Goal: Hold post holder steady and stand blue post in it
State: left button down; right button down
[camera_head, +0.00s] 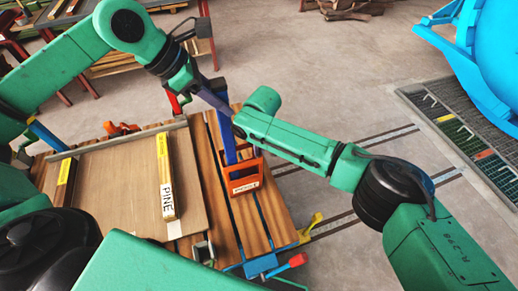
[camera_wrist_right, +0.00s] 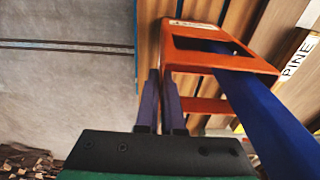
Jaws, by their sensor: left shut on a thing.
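The orange post holder (camera_head: 245,180) stands on the slatted wooden bench; it also shows in the right wrist view (camera_wrist_right: 195,105). The blue post (camera_head: 228,140) stands over it with its lower end at the top opening; how deep it sits is hidden. In the right wrist view the post (camera_wrist_right: 262,108) slants from the opening to the lower right. My left gripper (camera_head: 220,105) is shut on the upper part of the post. My right gripper (camera_wrist_right: 160,85) has its fingertips at one edge of the holder. I cannot tell whether they clamp it; the arm hides them in the head view.
A wooden board (camera_head: 120,190) lies left of the holder, with a strip marked PINE (camera_head: 168,185) and another yellow-labelled strip (camera_head: 66,180) on it. A red-handled clamp (camera_head: 285,267) and a yellow clamp (camera_head: 312,228) stick out from the bench edge.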

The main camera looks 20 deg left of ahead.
pick_arm(q)
jog(key=c, duration=0.6)
grip_release()
jog(key=shift+c, duration=0.2)
jog(key=shift+o, duration=1)
jog(key=shift+d, duration=0.15)
jog(key=shift+s+f, duration=0.1)
jog(key=v, duration=1.2)
pick_arm(e)
jog(key=c, duration=1)
grip_release()
